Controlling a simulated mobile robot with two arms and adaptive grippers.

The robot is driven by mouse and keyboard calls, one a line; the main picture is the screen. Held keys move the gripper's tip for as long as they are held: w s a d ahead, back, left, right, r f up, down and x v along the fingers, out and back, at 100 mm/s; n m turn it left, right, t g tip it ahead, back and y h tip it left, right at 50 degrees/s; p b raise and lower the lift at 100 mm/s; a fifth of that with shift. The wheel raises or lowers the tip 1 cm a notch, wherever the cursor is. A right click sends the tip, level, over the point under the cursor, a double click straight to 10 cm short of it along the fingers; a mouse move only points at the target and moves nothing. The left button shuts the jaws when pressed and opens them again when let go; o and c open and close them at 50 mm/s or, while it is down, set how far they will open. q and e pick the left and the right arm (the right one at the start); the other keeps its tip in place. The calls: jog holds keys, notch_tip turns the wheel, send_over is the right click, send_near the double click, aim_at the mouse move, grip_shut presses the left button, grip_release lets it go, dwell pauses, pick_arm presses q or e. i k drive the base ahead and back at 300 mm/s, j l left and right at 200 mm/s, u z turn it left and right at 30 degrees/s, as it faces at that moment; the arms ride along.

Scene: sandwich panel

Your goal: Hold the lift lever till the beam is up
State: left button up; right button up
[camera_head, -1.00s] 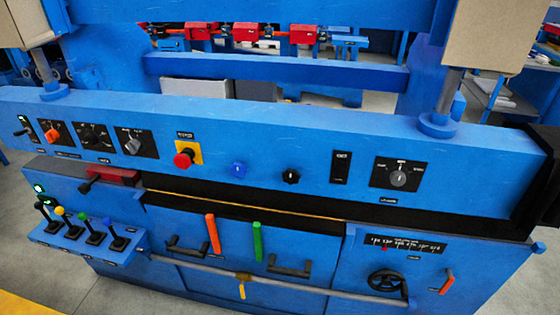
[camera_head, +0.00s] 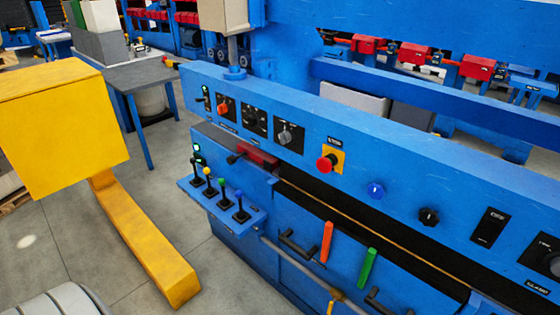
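A row of small levers with coloured knobs (camera_head: 221,193) stands on a blue shelf (camera_head: 228,221) at the left front of the machine. The knobs look black, yellow, green and blue, and the levers look roughly upright. Their labels are too small to read, so I cannot tell which is the lift lever. The long blue beam (camera_head: 300,160), with knobs and switches on its face, runs above the machine's lower body, with a dark strip between them.
A yellow block on a yellow foot (camera_head: 150,245) stands on the floor left of the machine. A grey table (camera_head: 150,80) is behind it. A red stop button (camera_head: 327,163) and orange and green handles (camera_head: 367,267) are on the machine. Grey floor lies before the lever shelf.

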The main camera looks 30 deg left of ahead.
aim_at(222, 181)
jog(key=u, duration=1.55)
